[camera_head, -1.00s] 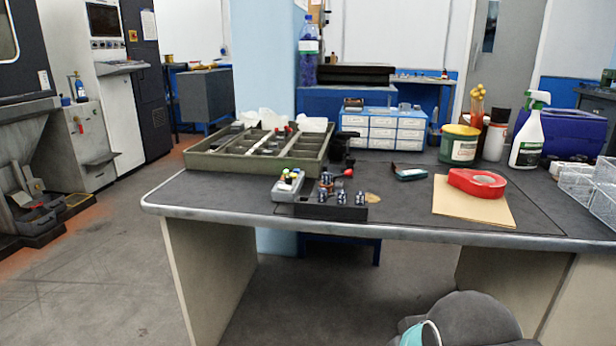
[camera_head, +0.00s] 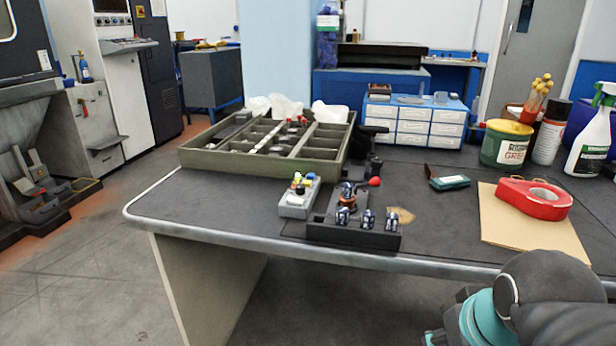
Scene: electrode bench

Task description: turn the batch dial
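A small grey box (camera_head: 294,210) with coloured buttons or knobs on top sits near the front edge of the bench. Just right of it is a dark block (camera_head: 350,236) with several small blue-and-silver cylindrical parts along it and a copper-coloured part behind them. A black device with a red ball knob (camera_head: 375,182) stands behind the block. I cannot tell which of these, if any, is the batch dial. Part of my arm, dark grey with teal, shows at the bottom right, apart from these things. My gripper's fingers are not in view.
A divided green-grey tray (camera_head: 190,158) stands at the back left of the bench (camera_head: 190,203). A white drawer cabinet (camera_head: 414,127) is behind. A red tape roll (camera_head: 536,205) lies on cardboard (camera_head: 500,230) at right. A green tin (camera_head: 506,146) and spray bottle (camera_head: 594,140) stand behind.

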